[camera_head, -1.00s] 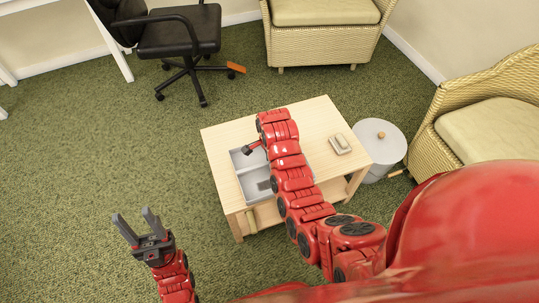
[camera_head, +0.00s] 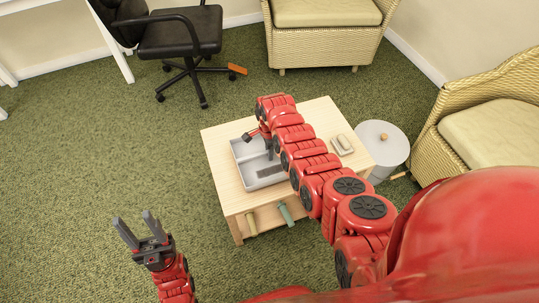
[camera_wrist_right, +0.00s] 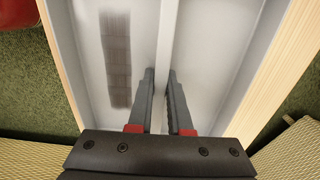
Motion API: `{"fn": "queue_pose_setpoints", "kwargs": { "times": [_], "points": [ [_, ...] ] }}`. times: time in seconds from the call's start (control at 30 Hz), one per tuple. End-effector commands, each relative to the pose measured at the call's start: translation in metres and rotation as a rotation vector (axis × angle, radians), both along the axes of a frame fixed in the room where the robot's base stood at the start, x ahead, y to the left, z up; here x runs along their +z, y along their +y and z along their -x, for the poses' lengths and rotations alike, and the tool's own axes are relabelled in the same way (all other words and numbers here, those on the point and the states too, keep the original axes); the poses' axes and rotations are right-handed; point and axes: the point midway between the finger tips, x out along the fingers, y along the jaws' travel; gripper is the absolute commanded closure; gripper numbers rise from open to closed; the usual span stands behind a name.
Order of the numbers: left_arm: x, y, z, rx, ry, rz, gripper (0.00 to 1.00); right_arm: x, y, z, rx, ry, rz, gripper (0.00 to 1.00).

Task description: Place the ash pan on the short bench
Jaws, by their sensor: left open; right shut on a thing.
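The ash pan is a light grey divided tray (camera_head: 243,152), seen at or just above the top of the short bench (camera_head: 218,140), a low pale-wood piece. I cannot tell whether it touches the top. My right gripper (camera_head: 268,150) is mostly hidden by my right arm in the head view. In the right wrist view, my right gripper (camera_wrist_right: 163,85) is shut on the middle divider of the ash pan (camera_wrist_right: 215,50), with bench wood (camera_wrist_right: 265,85) beyond the pan's side. My left gripper (camera_head: 140,231) is open and empty over the carpet at lower left.
A small pale block-like item (camera_head: 342,145) lies at the bench's right side. A grey lidded bin (camera_head: 377,150) stands right of it. Two handle-like items, one green (camera_head: 286,214), show at the bench's front. Wicker armchairs and an office chair (camera_head: 180,32) stand around; carpet at left is clear.

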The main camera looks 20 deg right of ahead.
Motion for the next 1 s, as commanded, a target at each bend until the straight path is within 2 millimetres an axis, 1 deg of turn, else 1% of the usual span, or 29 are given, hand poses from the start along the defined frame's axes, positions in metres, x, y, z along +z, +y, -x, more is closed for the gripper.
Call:
{"fn": "queue_pose_setpoints", "kwargs": {
  "times": [0.03, 0.1, 0.37, 0.47, 0.5, 0.63, 0.67, 0.9, 1.0],
  "points": [
    [-0.0047, 0.0, 0.0, 0.0, 0.0, 0.0, 0.5, -0.0078, -0.0002, 0.001, 0.001, 0.004, 0.0, 1.0],
    [-0.0058, 0.0, 0.0, 0.0, 0.0, 0.0, 0.5, -0.0114, -0.0003, 0.0008, 0.0, 0.003, 0.0, 1.0],
    [-0.005, 0.0, -0.0001, 0.0, 0.0, 0.0, 0.5, -0.0115, -0.0003, 0.0002, -0.001, 0.0, 0.0, 1.0],
    [-0.0084, 0.0, 0.0, 0.0, 0.0, 0.0, 0.5, -0.0152, -0.0002, 0.0002, 0.0, 0.0, 0.001, 1.0],
    [-0.0072, 0.0, 0.0, 0.0, 0.0, 0.0, 0.5, -0.014, -0.0004, 0.0003, -0.001, 0.0, 0.001, 0.77],
    [-0.0069, 0.0, 0.0, 0.0, 0.0, 0.0, 0.5, -0.0136, -0.0003, 0.0003, -0.001, 0.0, 0.0, 0.54],
    [-0.0069, 0.0, 0.0, 0.0, 0.0, 0.0, 0.5, -0.0136, -0.0003, 0.0003, -0.001, 0.0, 0.0, 0.53],
    [-0.0065, 0.0, 0.0, 0.0, 0.0, 0.0, 0.5, -0.0133, -0.0004, 0.0004, -0.001, 0.001, 0.0, 0.53],
    [-0.0027, 0.0, 0.0, 0.0, 0.0, 0.0, 0.5, -0.0091, -0.0003, 0.0003, -0.001, 0.0, 0.0, 0.53]
  ]
}}
